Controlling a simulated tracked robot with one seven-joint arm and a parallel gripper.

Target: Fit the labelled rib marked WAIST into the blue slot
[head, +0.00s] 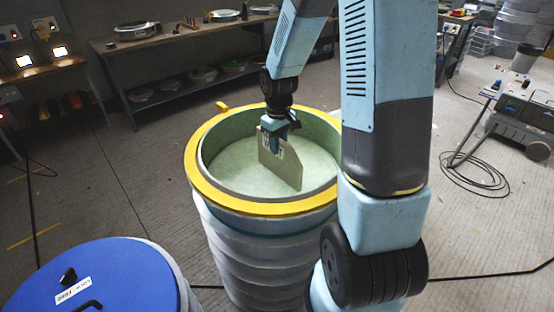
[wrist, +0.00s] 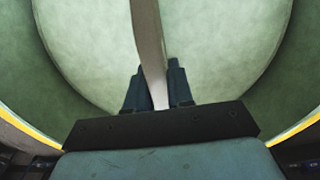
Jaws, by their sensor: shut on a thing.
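My gripper (head: 277,144) is shut on a flat tan rib (head: 285,172) at its upper left part. The rib hangs on edge inside the round mould, whose yellow rim (head: 208,193) and pale green inside show in the head view. A small label is on the rib by the jaws, but its word is too small to read. In the wrist view the rib (wrist: 149,35) stands edge-on between the two dark fingers (wrist: 155,88), over the green mould floor. I cannot tell whether the rib touches the floor. No blue slot is visible in either view.
A blue-lidded drum (head: 110,270) with a white label stands at the front left. A workbench (head: 180,45) with bowls is at the back. Coiled cable (head: 480,175) and a wheeled machine (head: 520,120) are at right. Floor left of the mould is mostly clear.

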